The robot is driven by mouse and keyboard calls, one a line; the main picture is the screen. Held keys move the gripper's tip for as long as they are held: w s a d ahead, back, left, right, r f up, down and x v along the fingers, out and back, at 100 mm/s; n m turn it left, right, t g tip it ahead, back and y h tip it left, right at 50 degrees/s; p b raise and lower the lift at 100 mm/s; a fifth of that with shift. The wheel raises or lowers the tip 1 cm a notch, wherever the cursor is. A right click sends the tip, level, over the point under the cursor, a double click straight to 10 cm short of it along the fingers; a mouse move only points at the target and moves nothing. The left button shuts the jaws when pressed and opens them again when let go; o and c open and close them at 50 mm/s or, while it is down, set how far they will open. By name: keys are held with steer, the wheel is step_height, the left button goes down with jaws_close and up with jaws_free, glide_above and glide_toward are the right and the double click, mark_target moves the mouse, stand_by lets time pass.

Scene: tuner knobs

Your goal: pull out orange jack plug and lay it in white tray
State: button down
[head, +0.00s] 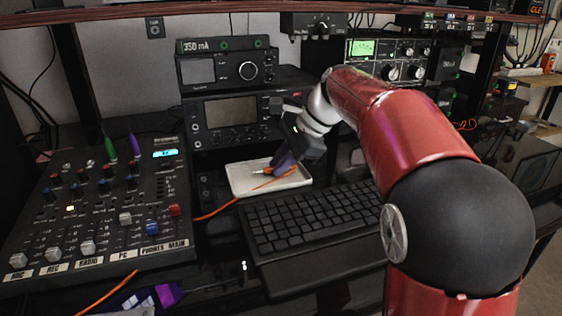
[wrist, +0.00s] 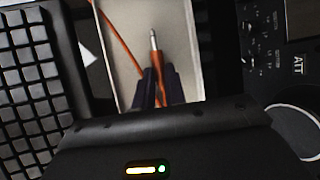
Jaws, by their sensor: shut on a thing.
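The orange jack plug (wrist: 154,50) is between the fingertips of my gripper (wrist: 156,84) in the wrist view, its metal tip pointing away from my wrist. My gripper is shut on it. In the head view my gripper (head: 281,166) is over the white tray (head: 292,184), with the plug's metal tip at its left. The orange cable (head: 215,212) runs from the tray down to the left. The tray also shows in the wrist view (wrist: 185,30), behind the plug. I cannot tell whether the plug touches the tray floor.
A mixer (head: 100,225) with knobs, faders and a green and a purple plug stands left. A black keyboard (head: 312,215) lies in front of the tray. Radio units (head: 232,120) stand behind it. My arm covers much of the right side.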

steer(key=shift+f, duration=0.45)
steer(key=shift+s+f+b, duration=0.1)
steer(key=shift+f+b, duration=0.2)
steer(key=shift+f, duration=0.25)
steer(key=c, duration=1.6)
jaws_free()
steer(key=shift+r, duration=0.15)
steer(key=shift+o, duration=1)
steer(key=shift+r+p, duration=0.55)
steer(key=shift+p, duration=0.45)
steer(key=shift+r+p, duration=0.95)
steer(key=shift+r, duration=0.05)
